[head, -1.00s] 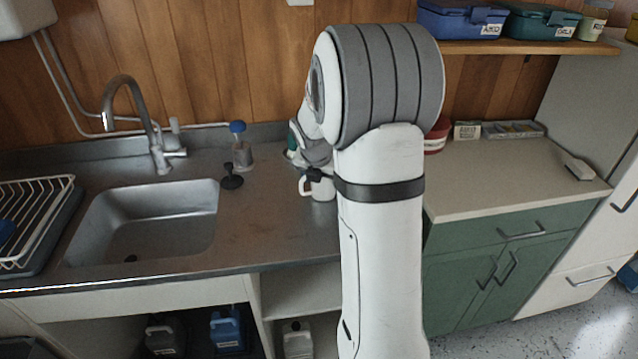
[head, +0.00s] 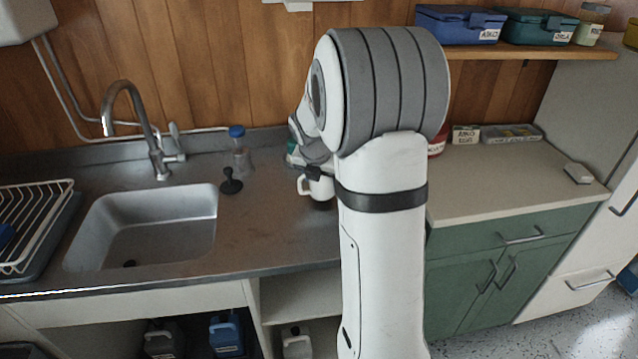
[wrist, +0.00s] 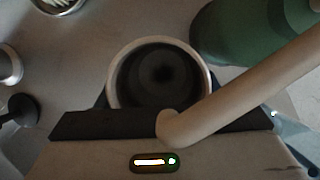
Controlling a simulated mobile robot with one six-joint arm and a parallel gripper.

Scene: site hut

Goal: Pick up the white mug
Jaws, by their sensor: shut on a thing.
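The white mug (head: 318,187) is at the steel counter, right of the sink and partly hidden behind my arm. Its handle faces left. A dark shadow shows under it, and it looks slightly raised off the counter. My gripper (head: 313,173) is at the mug's rim, shut on it. In the wrist view the mug (wrist: 113,68) is seen from above, upright, with a pale rim and a dark, seemingly empty inside. The dark jaw (wrist: 160,123) lies across its near side; the grip itself is mostly hidden.
A blue-capped bottle (head: 238,148) and a dark plunger-like tool (head: 231,182) stand left of the mug. A green object (wrist: 240,35) is close to the mug in the wrist view. A pale bar (wrist: 250,85) crosses there. The sink (head: 150,225) is further left.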

